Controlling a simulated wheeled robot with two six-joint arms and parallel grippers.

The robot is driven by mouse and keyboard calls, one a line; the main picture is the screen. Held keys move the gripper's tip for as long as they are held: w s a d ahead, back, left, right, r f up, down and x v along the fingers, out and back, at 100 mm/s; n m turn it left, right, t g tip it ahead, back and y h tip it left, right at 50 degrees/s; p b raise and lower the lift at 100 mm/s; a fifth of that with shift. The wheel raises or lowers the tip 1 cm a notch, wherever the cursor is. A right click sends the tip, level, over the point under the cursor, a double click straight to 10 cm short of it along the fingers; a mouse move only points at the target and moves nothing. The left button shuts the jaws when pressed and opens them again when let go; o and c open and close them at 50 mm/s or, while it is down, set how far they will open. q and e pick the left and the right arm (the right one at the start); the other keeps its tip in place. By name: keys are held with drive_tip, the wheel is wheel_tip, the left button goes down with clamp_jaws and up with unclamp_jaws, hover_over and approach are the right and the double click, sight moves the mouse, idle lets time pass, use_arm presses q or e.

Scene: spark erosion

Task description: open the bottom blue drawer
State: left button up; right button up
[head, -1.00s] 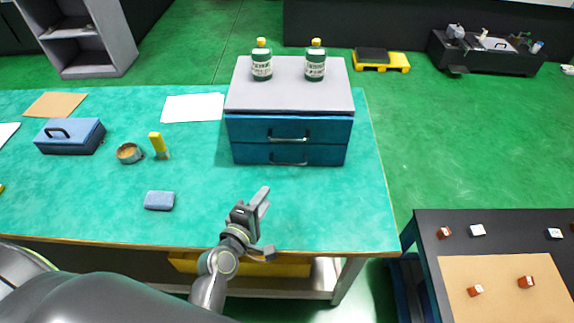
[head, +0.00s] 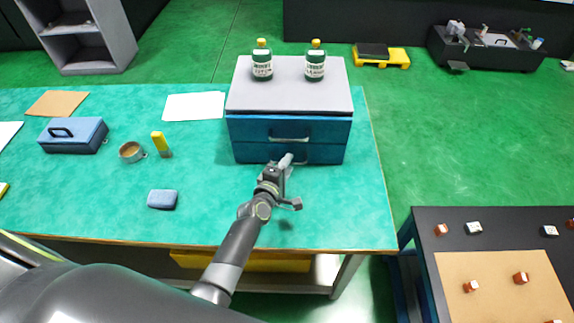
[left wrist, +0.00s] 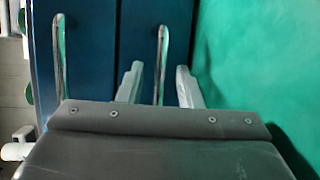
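The bottom blue drawer (head: 325,154) is the lower of two drawers in a grey-topped cabinet on the table, and it looks shut. Its face also shows in the left wrist view (left wrist: 140,30). Its metal bar handle (left wrist: 163,50) is mostly hidden behind my gripper in the head view. My left gripper (head: 284,165) is open in front of this drawer. In the left wrist view, its two fingers (left wrist: 159,85) appear one on each side of the bottom handle. I cannot tell whether they touch it. My right gripper is not in view.
The top drawer handle (head: 289,139) is just above my gripper. Two green bottles (head: 262,66) (head: 315,66) stand on the cabinet (head: 288,95). A blue sponge-like block (head: 162,199), a tape roll (head: 131,152) and a blue toolbox (head: 72,135) lie to the left. The table front (head: 340,215) is clear.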

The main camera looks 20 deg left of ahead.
use_arm(q)
drive_tip(key=shift+w, duration=0.25)
clamp_jaws()
drive_tip(key=shift+s+f, duration=0.1)
drive_tip(key=shift+s, duration=0.05)
